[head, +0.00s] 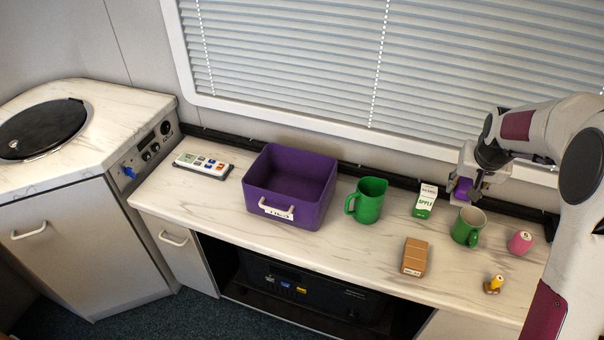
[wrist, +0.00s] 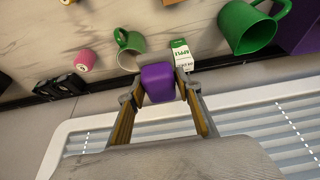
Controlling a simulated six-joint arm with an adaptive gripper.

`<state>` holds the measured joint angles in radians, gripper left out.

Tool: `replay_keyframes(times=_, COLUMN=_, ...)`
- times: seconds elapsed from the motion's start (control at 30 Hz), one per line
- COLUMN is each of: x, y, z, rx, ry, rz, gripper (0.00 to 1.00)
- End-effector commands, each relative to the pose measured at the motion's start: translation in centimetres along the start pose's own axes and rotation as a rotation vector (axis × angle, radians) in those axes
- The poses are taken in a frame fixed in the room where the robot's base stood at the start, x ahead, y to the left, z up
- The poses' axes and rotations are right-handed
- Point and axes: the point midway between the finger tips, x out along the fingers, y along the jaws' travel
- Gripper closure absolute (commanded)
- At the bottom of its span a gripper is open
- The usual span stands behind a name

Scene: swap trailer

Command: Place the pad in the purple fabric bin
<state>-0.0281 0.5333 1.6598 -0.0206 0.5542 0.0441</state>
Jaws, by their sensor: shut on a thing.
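My gripper (head: 467,190) is shut on a small purple pad (head: 463,187) and holds it above the back right of the counter, near the green mug. In the wrist view the purple pad (wrist: 157,83) sits between the two fingertips (wrist: 158,92), its face toward the camera. The purple fabric bin (head: 318,200) stands left of centre on the counter, open at the top, with a white handle and label on its front. It looks empty, though part of its floor is hidden. My gripper is well to its right; a corner shows in the wrist view (wrist: 300,32).
A green pitcher (head: 368,200) and an apple juice carton (head: 425,201) stand between bin and gripper. A green mug (head: 468,226), pink spool (head: 520,242), tan block (head: 415,257) and small yellow-topped item (head: 494,284) are at right. A remote (head: 203,166) lies left. The window blinds (head: 300,60) are behind.

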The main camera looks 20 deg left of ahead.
Motion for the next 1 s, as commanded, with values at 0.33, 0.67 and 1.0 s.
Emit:
replay_keyframes(times=0.33, x=-1.6, y=-2.2, z=-1.7, rx=-0.041, ry=-0.002, rz=-0.016, gripper=0.89)
replay_keyframes(times=0.67, x=-0.8, y=-9.2, z=-3.8, rx=-0.164, ry=-0.002, rz=-0.065, gripper=0.89)
replay_keyframes(times=1.0, x=-0.4, y=-20.7, z=-5.1, rx=-0.353, ry=-0.001, rz=-0.143, gripper=0.89)
